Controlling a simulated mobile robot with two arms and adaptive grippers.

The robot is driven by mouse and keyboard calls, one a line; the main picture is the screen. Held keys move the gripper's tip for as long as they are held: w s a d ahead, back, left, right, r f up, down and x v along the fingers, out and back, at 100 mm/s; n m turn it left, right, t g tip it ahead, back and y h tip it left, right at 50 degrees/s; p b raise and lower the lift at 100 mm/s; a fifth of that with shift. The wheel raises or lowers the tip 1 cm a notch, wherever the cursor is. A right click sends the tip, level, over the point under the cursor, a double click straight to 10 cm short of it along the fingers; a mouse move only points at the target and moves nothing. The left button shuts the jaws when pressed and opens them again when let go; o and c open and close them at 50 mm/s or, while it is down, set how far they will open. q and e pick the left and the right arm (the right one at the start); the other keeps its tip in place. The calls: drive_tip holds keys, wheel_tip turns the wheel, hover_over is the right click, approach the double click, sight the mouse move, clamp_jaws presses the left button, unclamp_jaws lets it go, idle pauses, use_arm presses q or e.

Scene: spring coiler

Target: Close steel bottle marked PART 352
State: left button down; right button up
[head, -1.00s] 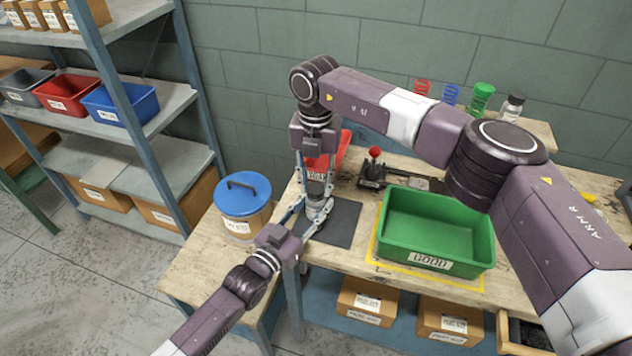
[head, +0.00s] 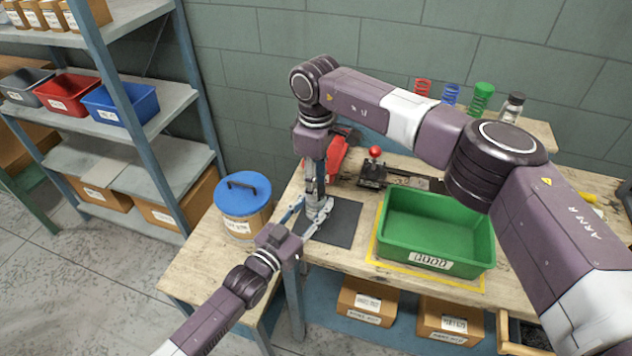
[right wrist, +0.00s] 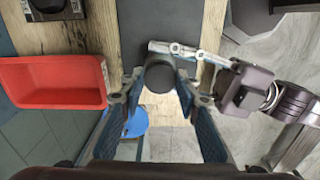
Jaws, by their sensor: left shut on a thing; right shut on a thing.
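The steel bottle (head: 318,207) stands upright on the dark mat (head: 345,222), mostly hidden by my grippers; its marking cannot be read. My left gripper (head: 316,212) is shut around its body from the front left. My right gripper (head: 315,192) comes down from above and is shut on the bottle's dark cap. In the right wrist view the round dark cap (right wrist: 159,77) sits between the fingertips of my right gripper (right wrist: 159,84), with my left gripper (right wrist: 183,50) just beside it. How far the cap sits on the neck is hidden.
A green bin (head: 440,225) stands right of the mat. A red bin (right wrist: 55,82) and a small device with a red knob (head: 375,153) are behind. A blue-lidded tub (head: 243,193) is at left. Springs and another capped bottle (head: 511,107) stand at the back.

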drive_tip(key=shift+w+m, duration=0.1)
drive_tip(key=shift+m, duration=0.9)
drive_tip(key=o, duration=0.7)
drive_tip(key=shift+o, duration=0.2)
drive_tip(key=shift+r, duration=2.25)
drive_tip(key=shift+c, duration=0.4)
